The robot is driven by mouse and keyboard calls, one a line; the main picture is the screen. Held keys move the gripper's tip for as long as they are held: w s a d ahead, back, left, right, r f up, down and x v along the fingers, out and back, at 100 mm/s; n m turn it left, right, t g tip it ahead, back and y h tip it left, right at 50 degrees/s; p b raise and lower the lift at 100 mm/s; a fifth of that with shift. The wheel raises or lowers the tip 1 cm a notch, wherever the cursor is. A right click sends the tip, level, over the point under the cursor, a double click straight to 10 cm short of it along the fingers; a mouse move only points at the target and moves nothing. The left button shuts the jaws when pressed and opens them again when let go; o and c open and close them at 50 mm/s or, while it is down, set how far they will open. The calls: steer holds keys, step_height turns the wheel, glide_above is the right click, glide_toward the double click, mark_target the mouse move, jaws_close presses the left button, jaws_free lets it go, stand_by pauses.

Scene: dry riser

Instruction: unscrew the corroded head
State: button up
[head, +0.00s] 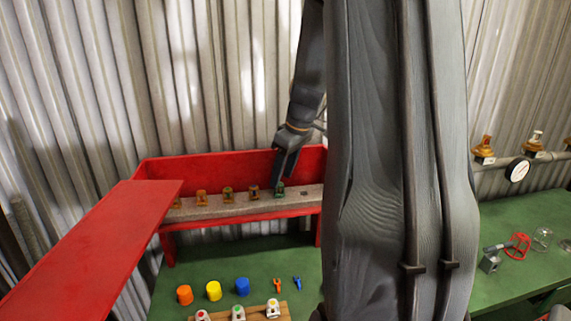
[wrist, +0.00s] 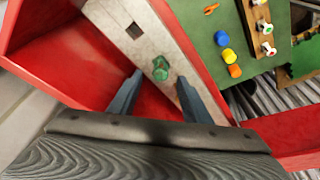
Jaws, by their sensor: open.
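A green, corroded-looking head (head: 279,189) stands in the pale rack inside the red cabinet, at the right end of a row of brass-brown heads (head: 228,194). In the wrist view the green head (wrist: 160,68) lies between the fingertips of my gripper (wrist: 160,78), with a gap to each finger. In the head view my gripper (head: 285,165) points down right at the green head. It is open and holds nothing. Other brownish heads (head: 484,150) and one pale-topped head (head: 536,138) sit along the wall pipe at the right.
The pale rack (wrist: 113,10) has an empty square hole beside the green head. The cabinet's red door (head: 90,250) stands open at left. Orange, yellow and blue caps (head: 213,291) and a wooden strip with valves (head: 268,310) lie on the green bench. A gauge (head: 517,170) hangs at right.

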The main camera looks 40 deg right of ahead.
mark_target(279, 192)
steer(key=shift+p+x, duration=0.5)
steer(key=shift+x, duration=1.75)
jaws_close()
steer(key=shift+w+d+n+b, duration=0.1)
steer(key=shift+n+b, duration=0.5)
steer(key=shift+n, duration=0.1)
steer(key=n+y+b, duration=0.1)
steer(key=n, duration=0.3)
steer(key=shift+r+g, duration=0.1)
steer(key=shift+g, duration=0.3)
steer(key=shift+d, duration=0.1)
